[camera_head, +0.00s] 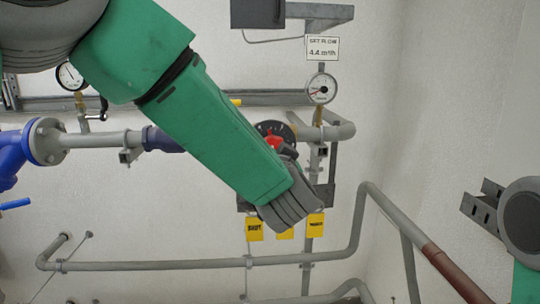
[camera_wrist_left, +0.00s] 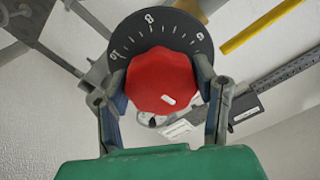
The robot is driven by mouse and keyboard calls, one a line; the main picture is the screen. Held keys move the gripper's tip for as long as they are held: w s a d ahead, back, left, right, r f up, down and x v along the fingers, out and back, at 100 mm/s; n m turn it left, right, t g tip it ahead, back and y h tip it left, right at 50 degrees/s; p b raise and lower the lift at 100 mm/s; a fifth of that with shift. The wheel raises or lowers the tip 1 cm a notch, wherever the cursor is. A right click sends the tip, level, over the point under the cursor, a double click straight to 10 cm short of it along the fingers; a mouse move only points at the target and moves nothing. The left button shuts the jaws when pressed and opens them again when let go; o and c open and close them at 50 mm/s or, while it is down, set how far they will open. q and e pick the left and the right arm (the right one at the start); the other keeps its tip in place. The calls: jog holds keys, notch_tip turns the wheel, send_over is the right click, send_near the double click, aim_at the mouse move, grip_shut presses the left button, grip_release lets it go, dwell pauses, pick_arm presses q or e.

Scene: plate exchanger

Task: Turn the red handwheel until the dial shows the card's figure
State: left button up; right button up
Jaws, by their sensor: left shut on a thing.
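The red handwheel (camera_wrist_left: 160,80) sits between the two fingers of my left gripper (camera_wrist_left: 160,92) in the left wrist view, with the fingers against its sides. A black scale disc (camera_wrist_left: 150,32) with white figures and ticks is behind it. In the head view the handwheel (camera_head: 274,142) is mostly hidden by my left gripper (camera_head: 292,158) and green arm. A white card (camera_head: 322,48) reads "SET FLOW 4.4 m³/h". Below it is a round dial (camera_head: 321,89) with a red pointer toward its lower left; its exact reading is too small to tell. My right gripper is not in view.
Yellow tags (camera_head: 254,229) hang below the wheel, one reading "SHUT". Another gauge (camera_head: 70,76) and a blue valve (camera_head: 12,155) are at the left. Grey pipes (camera_head: 200,265) run along the wall. A yellow bar (camera_wrist_left: 260,25) passes near the wheel.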

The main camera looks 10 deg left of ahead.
pick_arm(q)
jog(key=n, duration=0.1)
jog(key=n+b, duration=0.1)
jog(key=n, duration=0.2)
jog(key=shift+d+r+n+b, duration=0.15)
jog(key=shift+r+n+b, duration=0.15)
jog(key=shift+b, duration=0.1)
jog(key=n+b, duration=0.2)
jog(key=n, duration=0.2)
jog(key=shift+n+b, duration=0.3)
jog(key=n+b, duration=0.3)
jog(key=n, duration=0.1)
jog(key=shift+n, duration=0.3)
jog(key=shift+n+b, duration=2.15)
jog(key=shift+n, duration=0.35)
jog(key=shift+f, duration=0.1)
jog(key=o, duration=1.2)
jog(key=shift+c, duration=0.2)
jog(key=shift+s, duration=0.3)
